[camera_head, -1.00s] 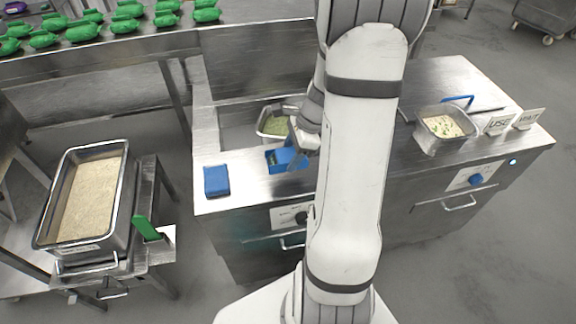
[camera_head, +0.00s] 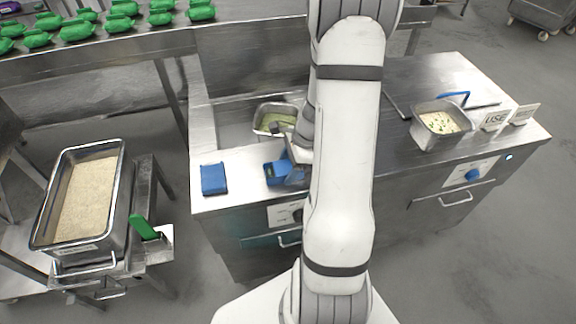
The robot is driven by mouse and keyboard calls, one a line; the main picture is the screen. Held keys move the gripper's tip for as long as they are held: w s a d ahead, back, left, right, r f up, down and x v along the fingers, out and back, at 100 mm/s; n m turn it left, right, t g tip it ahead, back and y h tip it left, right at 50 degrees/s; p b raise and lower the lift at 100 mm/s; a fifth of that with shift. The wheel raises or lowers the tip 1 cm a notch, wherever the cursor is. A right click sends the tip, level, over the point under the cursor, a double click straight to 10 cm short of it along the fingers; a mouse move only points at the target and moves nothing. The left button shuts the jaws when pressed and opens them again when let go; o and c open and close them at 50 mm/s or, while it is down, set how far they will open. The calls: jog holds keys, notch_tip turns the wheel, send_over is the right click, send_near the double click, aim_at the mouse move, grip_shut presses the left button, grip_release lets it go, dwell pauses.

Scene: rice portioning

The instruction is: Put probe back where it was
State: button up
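I cannot make out a probe for certain. My gripper (camera_head: 294,172) is low over the left counter, partly hidden behind my own arm. It is at the right side of a small open blue container (camera_head: 276,173), and I cannot tell whether they touch. Whether the fingers are open or hold anything is too small and hidden to tell. A closed-looking blue block (camera_head: 213,180) lies on the counter to the left of the container.
A metal pan with green content (camera_head: 262,112) sits behind the container. A pan of pale food (camera_head: 421,132) stands at right beside a blue handle (camera_head: 453,96) and small signs (camera_head: 494,119). A large rice pan (camera_head: 125,178) is on a cart at left. Green items (camera_head: 78,31) line the back shelf.

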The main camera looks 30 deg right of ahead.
jog(key=shift+o, duration=1)
jog(key=shift+r, duration=0.15)
jog(key=v, duration=1.2)
jog(key=s+a+r+n+h, duration=0.1)
jog(key=s+a+r+n, duration=0.2)
jog(key=a+n, duration=0.3)
jog(key=s+a+r+n+t+h, duration=0.1)
jog(key=s+a+r+n, duration=0.3)
jog(key=n, duration=0.4)
jog(key=s+a+r+n+t+h, duration=0.1)
jog(key=s+a+r+n+h, duration=0.1)
jog(key=a+n, duration=0.5)
jog(key=shift+s+a+r, duration=0.3)
jog(key=shift+s+r, duration=0.6)
jog(key=shift+s, duration=0.2)
